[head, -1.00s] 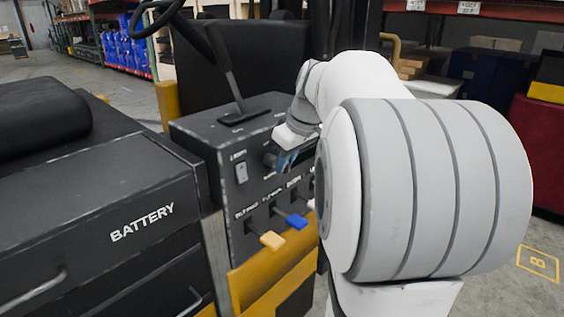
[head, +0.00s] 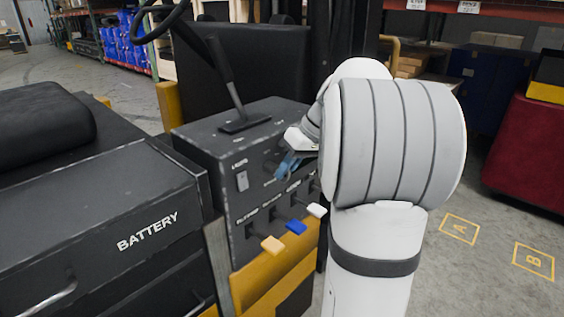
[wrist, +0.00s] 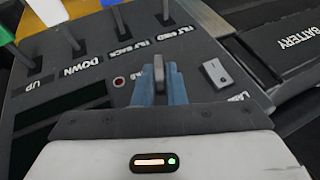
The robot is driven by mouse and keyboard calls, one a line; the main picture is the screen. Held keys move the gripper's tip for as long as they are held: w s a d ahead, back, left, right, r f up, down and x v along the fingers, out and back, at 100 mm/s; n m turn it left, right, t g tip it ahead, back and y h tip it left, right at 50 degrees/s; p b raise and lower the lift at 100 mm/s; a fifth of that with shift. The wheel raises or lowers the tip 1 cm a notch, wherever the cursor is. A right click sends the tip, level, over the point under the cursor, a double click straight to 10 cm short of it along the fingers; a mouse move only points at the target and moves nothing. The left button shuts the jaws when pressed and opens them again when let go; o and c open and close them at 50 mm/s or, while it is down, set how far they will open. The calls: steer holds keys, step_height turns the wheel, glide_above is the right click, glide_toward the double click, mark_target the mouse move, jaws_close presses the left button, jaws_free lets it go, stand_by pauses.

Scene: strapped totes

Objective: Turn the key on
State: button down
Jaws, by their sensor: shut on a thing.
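The key (wrist: 159,68) is a small grey upright piece on the dark control panel (wrist: 100,92), seen in the wrist view. The blue fingers of my gripper (wrist: 160,84) are shut on it, one on each side. In the head view my gripper (head: 287,165) is at the front face of the control box (head: 210,148), right of the light switch (head: 242,181). The key itself is hidden there by the fingers and wrist. I cannot tell the key's angle against any on mark.
Yellow, blue and white levers stick out below, the yellow one (head: 272,245) at left. A tall black lever (head: 228,85) stands on top of the box. A battery cabinet (head: 95,225) is at left. The light switch (wrist: 215,73) is close beside the fingers in the wrist view.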

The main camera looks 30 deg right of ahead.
steer(key=shift+d+f+m+g+y+p, duration=0.15)
steer(key=shift+m+g+y+p, duration=0.15)
steer(key=shift+y+p, duration=0.7)
steer(key=shift+d+f+m+g+y+p, duration=0.1)
steer(key=shift+m+g+y+p, duration=0.3)
steer(key=shift+y, duration=1)
steer(key=shift+d+f+m+g+y+p, duration=0.2)
steer(key=shift+y+p, duration=0.6)
steer(key=shift+y, duration=0.4)
steer(key=shift+a, duration=0.1)
steer(key=c, duration=1.6)
jaws_free()
steer(key=shift+o, duration=0.2)
steer(key=shift+r, duration=0.1)
steer(key=v, duration=0.7)
steer(key=shift+d, duration=0.4)
